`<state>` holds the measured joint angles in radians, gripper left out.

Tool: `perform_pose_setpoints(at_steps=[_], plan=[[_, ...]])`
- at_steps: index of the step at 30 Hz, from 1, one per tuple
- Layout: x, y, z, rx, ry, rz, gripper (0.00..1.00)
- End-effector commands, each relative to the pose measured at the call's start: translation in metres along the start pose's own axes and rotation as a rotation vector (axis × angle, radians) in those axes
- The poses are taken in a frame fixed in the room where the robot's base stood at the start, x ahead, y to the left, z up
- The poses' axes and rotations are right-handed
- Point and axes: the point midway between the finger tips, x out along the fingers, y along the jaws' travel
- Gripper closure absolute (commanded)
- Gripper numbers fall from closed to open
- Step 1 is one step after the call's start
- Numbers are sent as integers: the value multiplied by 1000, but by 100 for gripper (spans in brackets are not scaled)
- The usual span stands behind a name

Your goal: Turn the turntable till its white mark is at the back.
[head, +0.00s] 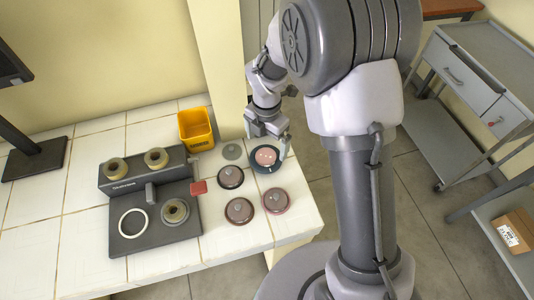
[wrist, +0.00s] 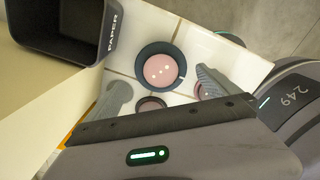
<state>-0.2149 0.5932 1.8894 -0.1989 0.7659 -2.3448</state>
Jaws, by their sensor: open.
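A dark blue round holder with a pink disc in it, probably the turntable (head: 254,168), sits near the right edge of the tiled bench. It also shows in the wrist view (wrist: 141,74). My gripper (head: 268,142) is open and empty, pointing down above the holder in the head view. In the wrist view its two fingers (wrist: 160,82) stand apart, left and right of the holder's near part. I cannot tell how high they are above it.
Several round lidded dishes (head: 239,211) stand close beside the holder. A yellow bin (head: 196,129) stands at the back by a wall column (head: 220,60).

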Motion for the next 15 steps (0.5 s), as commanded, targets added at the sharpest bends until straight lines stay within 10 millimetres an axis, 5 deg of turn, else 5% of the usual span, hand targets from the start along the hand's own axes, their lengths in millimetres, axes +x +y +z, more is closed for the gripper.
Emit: perform_pose_setpoints(at_steps=[1,6,15], plan=[[18,-1,0,-1,1,-3,0],[49,0,0,1,1,-1,0],[58,0,0,1,0,1,0]])
